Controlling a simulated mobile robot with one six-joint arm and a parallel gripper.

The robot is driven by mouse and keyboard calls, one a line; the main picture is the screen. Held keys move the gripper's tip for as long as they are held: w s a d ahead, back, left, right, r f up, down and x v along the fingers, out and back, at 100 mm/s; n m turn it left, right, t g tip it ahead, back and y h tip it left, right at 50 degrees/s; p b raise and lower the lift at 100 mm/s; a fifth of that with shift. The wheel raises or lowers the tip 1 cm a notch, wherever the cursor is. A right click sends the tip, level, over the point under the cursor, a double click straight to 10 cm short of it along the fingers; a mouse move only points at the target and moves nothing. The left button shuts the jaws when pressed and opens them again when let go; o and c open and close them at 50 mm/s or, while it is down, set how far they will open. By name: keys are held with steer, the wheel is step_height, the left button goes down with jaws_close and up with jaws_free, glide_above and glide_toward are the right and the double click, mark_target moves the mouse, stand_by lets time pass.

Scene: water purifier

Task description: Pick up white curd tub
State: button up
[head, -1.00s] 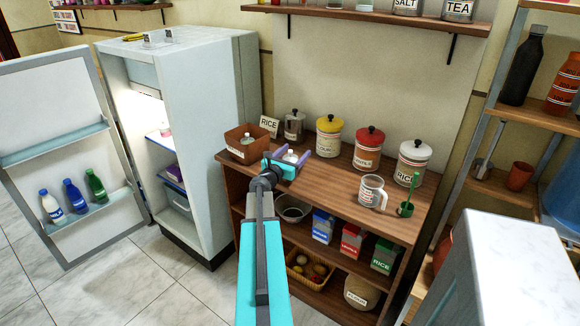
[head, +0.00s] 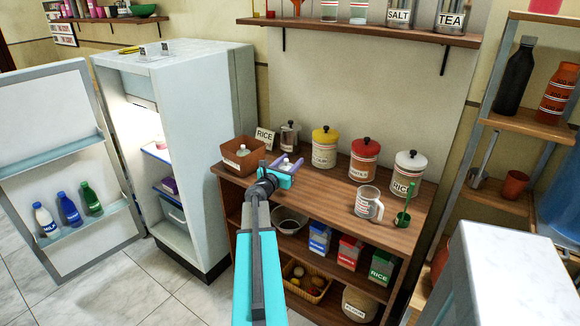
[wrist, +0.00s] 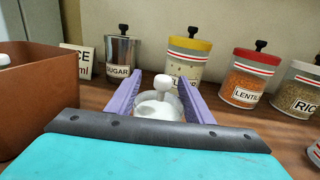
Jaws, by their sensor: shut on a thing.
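The white curd tub (wrist: 158,106) sits between the two purple fingers of my gripper (wrist: 160,98) in the wrist view. It is a small white tub with a round white knob on top. My gripper is shut on it, with one finger along each side. In the head view the tub (head: 287,165) shows as a small pale shape between the fingers of my gripper (head: 287,163), low over the wooden counter top. My gripper hides the tub's lower part, so I cannot tell whether it touches the counter.
A brown box (head: 228,154) stands close on the left. The sugar tin (wrist: 121,55), yellow-lidded jar (head: 325,148), lentils jar (head: 364,161) and rice jar (head: 408,174) stand behind and right. A glass mug (head: 369,204) is farther right. The fridge (head: 185,150) is open at left.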

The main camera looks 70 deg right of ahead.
steer(key=shift+r, duration=0.5)
steer(key=shift+s+a+r, duration=0.15)
steer(key=shift+a+r, duration=0.25)
steer(key=shift+r, duration=0.25)
steer(key=s+a+r+p, duration=0.1)
steer(key=s+a+p, duration=0.1)
steer(key=a+p, duration=0.4)
steer(key=s+a+p, duration=0.2)
steer(key=a+p, duration=0.4)
steer(key=a, duration=0.1)
steer(key=shift+s+a+r+p, duration=0.3)
steer(key=shift+a+r, duration=0.05)
steer(key=shift+a, duration=0.05)
steer(key=shift+s+a+f+p, duration=0.15)
steer(key=shift+a+p, duration=0.15)
steer(key=shift+p, duration=0.2)
stand_by(0.3)
